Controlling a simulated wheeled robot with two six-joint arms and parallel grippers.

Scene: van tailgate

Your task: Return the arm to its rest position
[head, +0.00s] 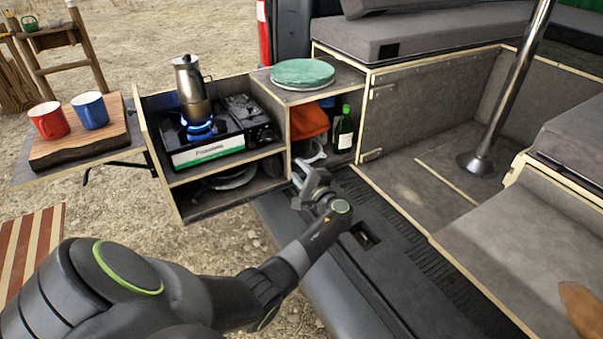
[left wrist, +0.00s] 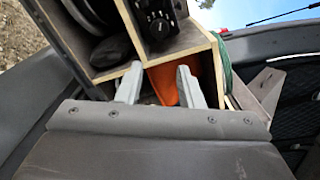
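My left arm comes in from the lower left in the head view and stretches over the van's rear sill. My right gripper is in neither view.
A moka pot (head: 190,85) stands over a lit blue flame on the camping stove (head: 209,150). A red mug (head: 49,120) and a blue mug (head: 90,110) stand on a wooden board (head: 85,146) at left. A green bottle (head: 344,130) is in the box. A metal post (head: 508,85) rises at right.

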